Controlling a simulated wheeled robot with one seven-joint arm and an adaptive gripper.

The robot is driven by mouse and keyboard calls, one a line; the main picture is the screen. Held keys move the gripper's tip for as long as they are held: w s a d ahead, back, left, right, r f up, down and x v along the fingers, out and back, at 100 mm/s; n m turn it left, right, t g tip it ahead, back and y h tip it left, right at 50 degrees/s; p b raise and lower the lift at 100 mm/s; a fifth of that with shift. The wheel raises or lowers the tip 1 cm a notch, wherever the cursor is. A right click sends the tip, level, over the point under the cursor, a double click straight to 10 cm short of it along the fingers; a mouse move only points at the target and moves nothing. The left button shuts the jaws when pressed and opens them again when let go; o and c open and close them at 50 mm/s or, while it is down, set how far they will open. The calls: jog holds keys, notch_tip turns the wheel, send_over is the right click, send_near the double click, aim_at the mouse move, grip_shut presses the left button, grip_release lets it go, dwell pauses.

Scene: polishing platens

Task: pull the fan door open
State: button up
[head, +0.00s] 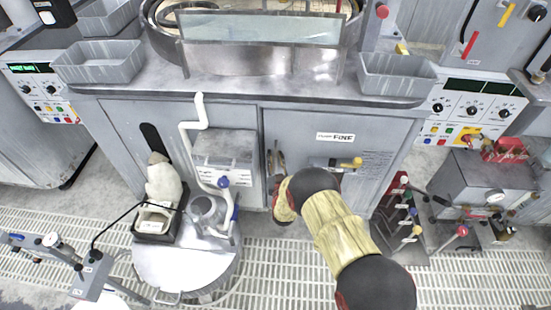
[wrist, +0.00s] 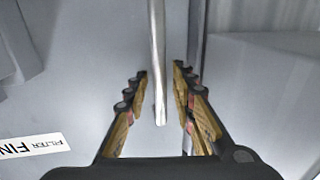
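A grey cabinet door (head: 300,125) with a white label ending in "FINE" (head: 335,137) fills the cabinet front right of centre; I see no label that says fan. The door looks closed. My gripper (head: 275,165) is at the door's left edge, and my arm hides part of its lower area. In the wrist view my gripper (wrist: 159,72) is open, with a thin metal handle bar (wrist: 157,50) running between its fingers. Gaps show on both sides of the bar. The door face (wrist: 90,80) and its label (wrist: 30,146) also show there.
A white bent pipe (head: 190,140) and a round metal drum (head: 190,262) stand to the left. Grated floor (head: 290,280) lies in front.

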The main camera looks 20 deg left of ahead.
grip_shut()
dwell(0.7)
